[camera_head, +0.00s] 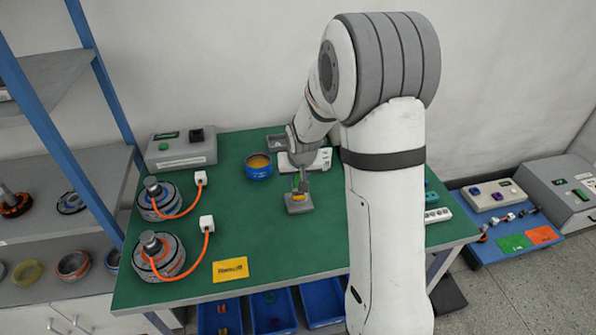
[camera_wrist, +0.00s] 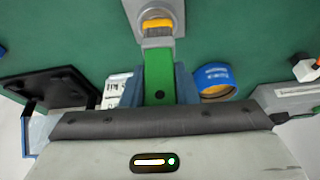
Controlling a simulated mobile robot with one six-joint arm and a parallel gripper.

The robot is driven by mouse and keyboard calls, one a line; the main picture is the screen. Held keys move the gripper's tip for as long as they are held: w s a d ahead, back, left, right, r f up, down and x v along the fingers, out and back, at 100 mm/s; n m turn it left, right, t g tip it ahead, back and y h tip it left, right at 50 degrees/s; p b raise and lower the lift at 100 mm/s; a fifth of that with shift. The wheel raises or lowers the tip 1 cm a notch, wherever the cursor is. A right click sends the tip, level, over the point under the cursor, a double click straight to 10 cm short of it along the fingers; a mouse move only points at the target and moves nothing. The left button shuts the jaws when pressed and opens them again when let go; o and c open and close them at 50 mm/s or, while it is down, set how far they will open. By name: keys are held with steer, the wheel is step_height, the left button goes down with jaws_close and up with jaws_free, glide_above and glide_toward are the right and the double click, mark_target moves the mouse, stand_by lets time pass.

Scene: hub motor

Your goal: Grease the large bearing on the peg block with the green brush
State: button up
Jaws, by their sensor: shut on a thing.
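My gripper (camera_head: 302,180) is shut on the green brush (camera_wrist: 159,78), whose handle sits between the fingers in the wrist view. The brush's grey ferrule and yellow-orange tip (camera_wrist: 156,25) point away from the gripper, over the grey peg block (camera_head: 299,209). The block also shows at the top of the wrist view (camera_wrist: 134,12). A pale ring, apparently the bearing (camera_wrist: 155,11), shows around the tip there; the brush partly hides it. I cannot tell whether the tip touches it. A blue pot with orange grease (camera_head: 258,168) stands left of and behind the block.
Two hub motors (camera_head: 160,256) (camera_head: 158,200) with orange cables stand at the left, near a yellow card (camera_head: 230,269). A grey-green box (camera_head: 181,150) is at the back left. Bare green table (camera_head: 250,225) lies around the block. A blue-framed shelf (camera_head: 50,130) borders the left side.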

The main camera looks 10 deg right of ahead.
steer(key=shift+s+n+p, duration=0.1)
steer(key=shift+n+p, duration=0.4)
steer(key=shift+p, duration=0.55)
steer(key=shift+f+y, duration=0.15)
steer(key=shift+y, duration=0.15)
steer(key=shift+n+b, duration=0.35)
steer(key=shift+n, duration=0.25)
steer(key=shift+b, duration=0.7)
steer(key=shift+f+n+y+b, duration=0.1)
steer(key=shift+n+y+b, duration=0.3)
steer(key=shift+b, duration=0.45)
steer(key=shift+n+b, duration=0.8)
steer(key=shift+b, duration=1.1)
steer(key=shift+y, duration=0.3)
steer(key=shift+r+p, duration=0.25)
steer(key=shift+p, duration=0.1)
steer(key=shift+m+h+p, duration=0.8)
steer(key=shift+m+p, duration=1)
steer(key=shift+p, duration=1.55)
